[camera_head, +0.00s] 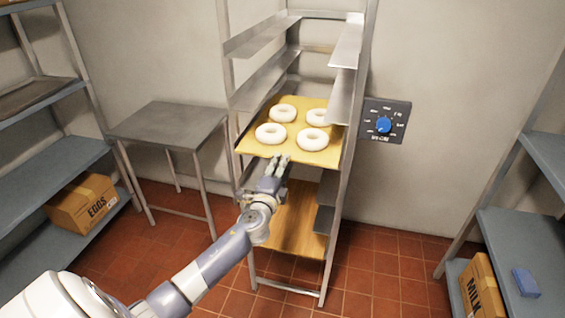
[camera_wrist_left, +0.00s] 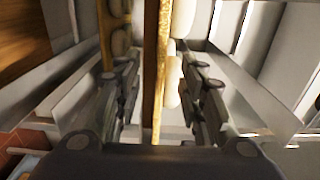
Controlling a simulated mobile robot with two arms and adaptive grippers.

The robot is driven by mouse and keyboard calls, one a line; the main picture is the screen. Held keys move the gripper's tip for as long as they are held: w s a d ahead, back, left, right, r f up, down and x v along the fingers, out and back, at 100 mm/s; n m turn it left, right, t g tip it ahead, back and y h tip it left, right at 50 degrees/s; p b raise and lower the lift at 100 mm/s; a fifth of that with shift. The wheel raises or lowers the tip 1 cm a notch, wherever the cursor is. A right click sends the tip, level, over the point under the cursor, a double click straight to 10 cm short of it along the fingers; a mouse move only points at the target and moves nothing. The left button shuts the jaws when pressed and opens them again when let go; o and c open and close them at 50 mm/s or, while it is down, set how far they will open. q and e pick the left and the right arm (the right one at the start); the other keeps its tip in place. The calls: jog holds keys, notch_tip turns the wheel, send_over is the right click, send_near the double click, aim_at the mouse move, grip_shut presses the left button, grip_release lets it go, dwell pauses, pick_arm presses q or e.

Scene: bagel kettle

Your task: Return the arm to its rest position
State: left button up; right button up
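My left gripper (camera_head: 279,161) is at the front edge of a yellow tray (camera_head: 312,158) on the metal rack. In the left wrist view its two fingers stand apart, one on each side of the tray edge (camera_wrist_left: 156,75), with gaps showing between fingers and tray. Several white ring-shaped bagels (camera_head: 312,139) lie on the tray. My left arm stretches out from the lower left of the head view. My right gripper is in neither view.
The rack (camera_head: 347,100) has side rails above and a brown board (camera_head: 300,215) below. A metal table (camera_head: 165,125) stands left of it. Shelves with an eggs box (camera_head: 82,203) are far left; shelves with a milk box (camera_head: 482,290) are right. A blue dial (camera_head: 384,125) is on the wall.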

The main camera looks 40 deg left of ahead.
pick_arm(q)
jog(key=shift+s+d, duration=0.2)
jog(key=shift+s, duration=0.35)
